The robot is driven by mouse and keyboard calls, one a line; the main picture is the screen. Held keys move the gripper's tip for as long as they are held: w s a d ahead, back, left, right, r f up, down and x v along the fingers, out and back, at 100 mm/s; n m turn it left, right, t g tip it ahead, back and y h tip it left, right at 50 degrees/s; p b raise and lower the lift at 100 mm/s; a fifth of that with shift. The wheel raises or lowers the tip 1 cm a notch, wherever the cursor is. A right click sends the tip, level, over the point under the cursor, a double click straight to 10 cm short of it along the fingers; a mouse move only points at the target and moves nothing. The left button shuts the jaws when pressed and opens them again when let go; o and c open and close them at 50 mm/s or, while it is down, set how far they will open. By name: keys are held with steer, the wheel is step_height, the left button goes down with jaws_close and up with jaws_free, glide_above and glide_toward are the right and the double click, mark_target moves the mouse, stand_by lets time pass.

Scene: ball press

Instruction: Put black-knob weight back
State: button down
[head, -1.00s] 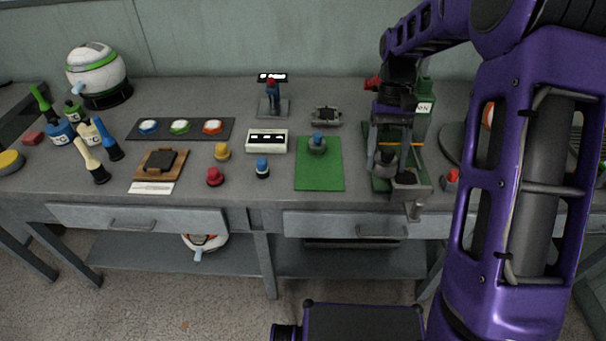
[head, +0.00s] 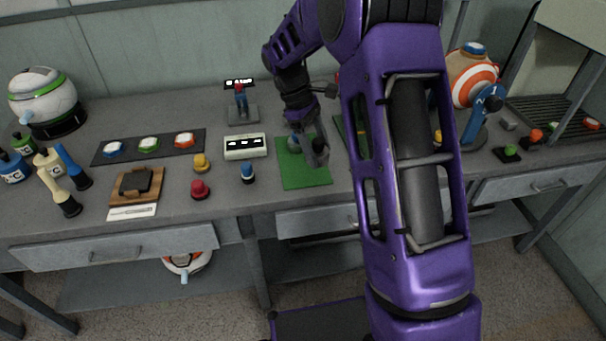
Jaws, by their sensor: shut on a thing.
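My gripper (head: 317,147) is over the right part of the green mat (head: 301,176) on the bench. It is shut on a small grey thing, which I take for the black-knob weight (head: 320,157); the jaws and the small size hide its knob. A grey weight with a blue knob (head: 294,143) stands on the back left of the mat, just left of my gripper. Whether the held weight touches the mat is hard to tell. The green press is mostly hidden behind my purple arm.
A white display box (head: 245,147) and a blue-topped knob piece (head: 248,173) stand left of the mat. Yellow (head: 201,163) and red (head: 200,188) pieces are further left. A blue stand with an orange-and-white ball (head: 473,80) is at the right. The mat's front is clear.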

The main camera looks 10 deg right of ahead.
steer(key=w+f+n+t+h+b, duration=0.1)
steer(key=w+f+n+t, duration=0.2)
steer(key=n, duration=0.6)
steer(key=n+t+y+b, duration=0.3)
steer(key=n+t, duration=0.1)
steer(key=n, duration=1)
glide_above(306, 167)
steer(key=s, duration=0.1)
steer(key=f, duration=0.3)
steer(key=f+b, duration=0.1)
steer(key=f, duration=0.5)
steer(key=shift+s+a+f+b, duration=0.2)
steer(key=shift+a+f+b, duration=0.05)
steer(key=shift+b, duration=0.15)
steer(key=shift+f, duration=0.15)
jaws_free()
steer(key=p+v, duration=0.2)
steer(key=v, duration=1)
steer(key=shift+d, duration=0.2)
